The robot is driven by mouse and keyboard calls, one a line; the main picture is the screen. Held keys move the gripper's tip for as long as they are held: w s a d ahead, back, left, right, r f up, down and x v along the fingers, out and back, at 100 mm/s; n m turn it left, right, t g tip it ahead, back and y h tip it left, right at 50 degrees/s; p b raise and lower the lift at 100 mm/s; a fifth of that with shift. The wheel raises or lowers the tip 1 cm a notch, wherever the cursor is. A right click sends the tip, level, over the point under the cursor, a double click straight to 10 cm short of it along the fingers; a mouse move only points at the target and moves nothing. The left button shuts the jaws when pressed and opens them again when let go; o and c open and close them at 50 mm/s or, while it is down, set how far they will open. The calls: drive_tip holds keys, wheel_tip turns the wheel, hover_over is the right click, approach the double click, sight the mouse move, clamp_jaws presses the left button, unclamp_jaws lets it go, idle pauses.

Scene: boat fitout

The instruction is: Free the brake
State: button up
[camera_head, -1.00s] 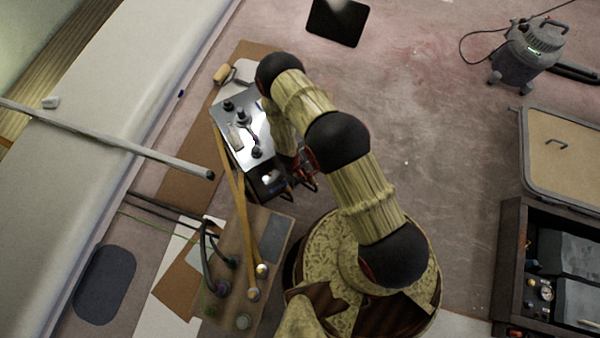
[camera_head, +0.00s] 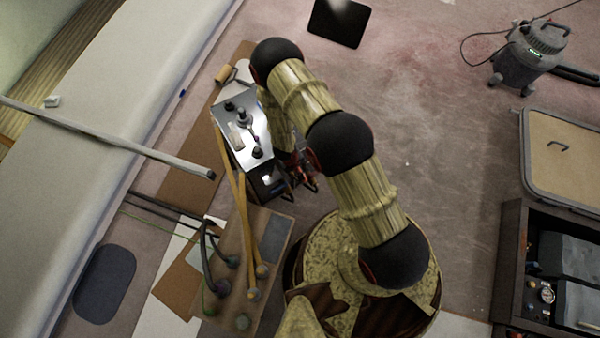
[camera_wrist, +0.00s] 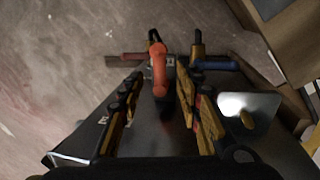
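In the wrist view an orange-red lever (camera_wrist: 158,62) stands up from the face of a dark metal box (camera_wrist: 150,135); I take it to be the brake lever. My gripper (camera_wrist: 159,84) is open, with one black and wood-coloured finger on each side of the lever. I cannot tell whether either finger touches it. In the head view the box (camera_head: 226,113) has a shiny top with several dark knobs; my arm hides much of its right side, and my gripper is hard to make out there.
A wooden board (camera_head: 222,262) with hoses and posts stands below the box. A grey vacuum (camera_head: 525,55) is at the upper right.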

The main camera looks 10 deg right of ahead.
wheel_tip(320, 180, up, 7)
drive_tip(key=a, duration=0.1)
drive_tip(key=shift+s+a, duration=0.2)
drive_tip(key=shift+s, duration=0.05)
drive_tip(key=shift+f, duration=0.1)
idle(0.4)
